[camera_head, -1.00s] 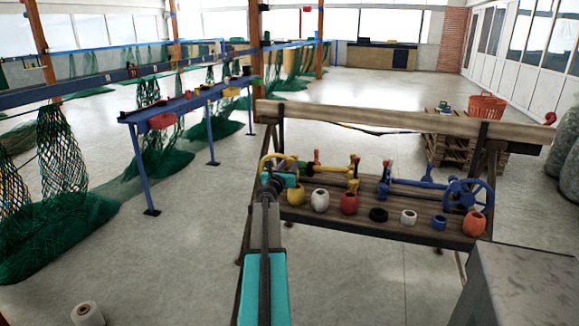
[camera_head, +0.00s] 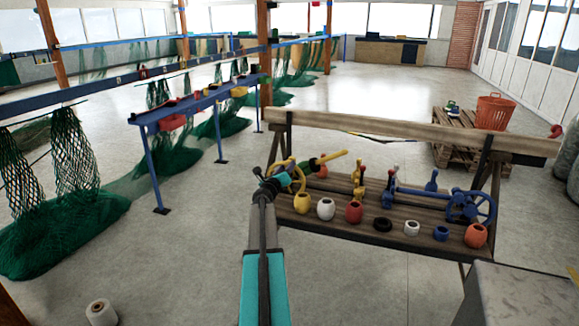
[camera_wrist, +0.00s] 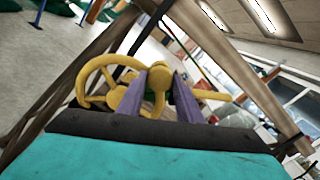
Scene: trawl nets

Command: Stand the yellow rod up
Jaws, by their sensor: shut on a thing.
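The yellow rod (camera_head: 334,157) shows above the left part of the bench in the head view. It slants, its far end to the right and slightly higher, not upright. In the wrist view its bar (camera_wrist: 212,97) runs right behind my fingers. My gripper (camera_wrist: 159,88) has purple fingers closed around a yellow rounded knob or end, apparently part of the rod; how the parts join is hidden. A yellow wheel (camera_wrist: 88,84) lies just left of the fingers; it also shows in the head view (camera_head: 300,176).
The wooden bench (camera_head: 340,229) carries a front row of coloured floats and rings. A blue wheel (camera_head: 479,206) with a blue shaft stands at its right. Red-tipped yellow posts (camera_head: 358,185) stand mid-bench. A long wooden beam (camera_head: 400,130) crosses behind, close to the rod.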

